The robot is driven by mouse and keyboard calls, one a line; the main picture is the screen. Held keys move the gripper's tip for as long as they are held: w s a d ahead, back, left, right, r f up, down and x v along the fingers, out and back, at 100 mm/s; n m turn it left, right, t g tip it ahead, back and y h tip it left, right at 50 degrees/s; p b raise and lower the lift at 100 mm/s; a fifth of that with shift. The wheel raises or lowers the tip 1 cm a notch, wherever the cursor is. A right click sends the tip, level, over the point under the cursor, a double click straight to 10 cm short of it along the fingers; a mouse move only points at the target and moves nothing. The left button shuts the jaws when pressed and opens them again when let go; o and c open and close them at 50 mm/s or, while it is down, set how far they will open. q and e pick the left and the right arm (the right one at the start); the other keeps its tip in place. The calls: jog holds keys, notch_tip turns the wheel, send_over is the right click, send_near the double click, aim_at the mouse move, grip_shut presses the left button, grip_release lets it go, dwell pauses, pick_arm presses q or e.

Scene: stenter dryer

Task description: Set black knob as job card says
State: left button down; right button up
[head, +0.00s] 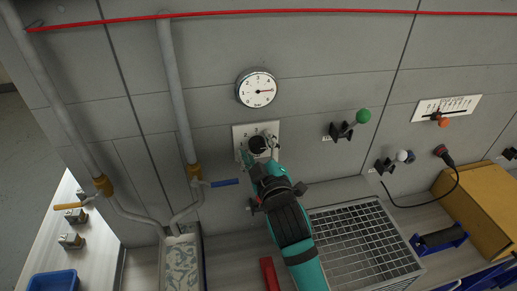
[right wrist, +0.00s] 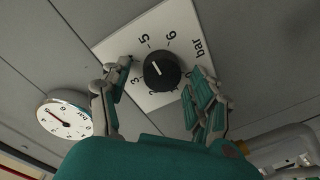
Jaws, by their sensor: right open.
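The black knob (head: 258,143) sits on a white scale plate (head: 240,130) on the grey wall. In the right wrist view the knob (right wrist: 161,71) carries a short white mark pointing to the upper left of the picture, roughly towards the 5 side. The plate (right wrist: 180,22) reads "bar" with printed numbers; some are hidden by fingers. My right gripper (head: 259,152) is open, with one finger on each side of the knob and visible gaps in the right wrist view (right wrist: 156,86). No job card is readable. My left gripper is not in view.
A round bar gauge (head: 257,88) with a red needle is above the knob. A blue-handled valve (head: 222,183) is at left, a green-knobbed lever (head: 362,117) at right. A wire-mesh basket (head: 365,245) stands below right, near a yellow box (head: 480,205).

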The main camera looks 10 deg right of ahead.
jog(key=shift+s, duration=0.1)
jog(key=s, duration=1.1)
jog(key=shift+s+d+r, duration=0.2)
jog(key=shift+s+r, duration=0.05)
jog(key=shift+s, duration=0.15)
